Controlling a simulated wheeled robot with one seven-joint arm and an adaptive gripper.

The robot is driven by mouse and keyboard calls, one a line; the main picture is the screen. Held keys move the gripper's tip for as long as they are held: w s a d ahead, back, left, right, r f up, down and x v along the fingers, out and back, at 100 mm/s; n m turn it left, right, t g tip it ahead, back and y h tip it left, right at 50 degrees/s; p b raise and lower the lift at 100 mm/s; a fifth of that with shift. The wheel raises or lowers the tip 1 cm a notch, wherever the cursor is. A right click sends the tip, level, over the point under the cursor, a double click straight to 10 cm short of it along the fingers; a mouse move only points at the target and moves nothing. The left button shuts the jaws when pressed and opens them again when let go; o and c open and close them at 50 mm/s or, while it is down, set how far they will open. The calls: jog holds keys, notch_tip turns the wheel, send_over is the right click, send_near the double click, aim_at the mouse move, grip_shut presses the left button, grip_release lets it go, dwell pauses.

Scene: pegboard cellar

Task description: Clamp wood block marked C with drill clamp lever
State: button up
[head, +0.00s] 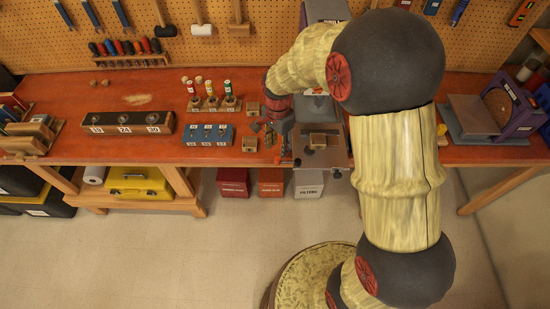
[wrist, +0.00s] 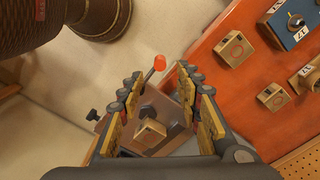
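The drill table (head: 335,160) is a grey plate at the bench's front edge, partly behind my arm. A wood block (head: 318,141) sits on it. This block also shows between my fingers in the wrist view (wrist: 150,131); its mark is too small to read. The clamp lever (wrist: 160,62) has a red knob on a thin rod and stands beside the block, towards the bench's front edge. My gripper (wrist: 160,75) is open and empty, its fingertips on either side of the knob in the picture. Contact cannot be told. In the head view, my gripper (head: 277,147) hangs left of the drill table.
Two more wood blocks (head: 252,108) (head: 249,144) lie on the orange bench (head: 100,90). A blue numbered holder (head: 209,135), a rack with colored bottles (head: 213,105) and a wooden knob board (head: 125,124) stand further left. A purple machine (head: 510,103) is at the right.

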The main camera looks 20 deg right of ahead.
aim_at(277, 157)
jog(key=shift+f+m, duration=0.1)
jog(key=shift+m, duration=0.6)
jog(key=shift+f, duration=3.85)
jog(key=c, duration=0.8)
grip_shut()
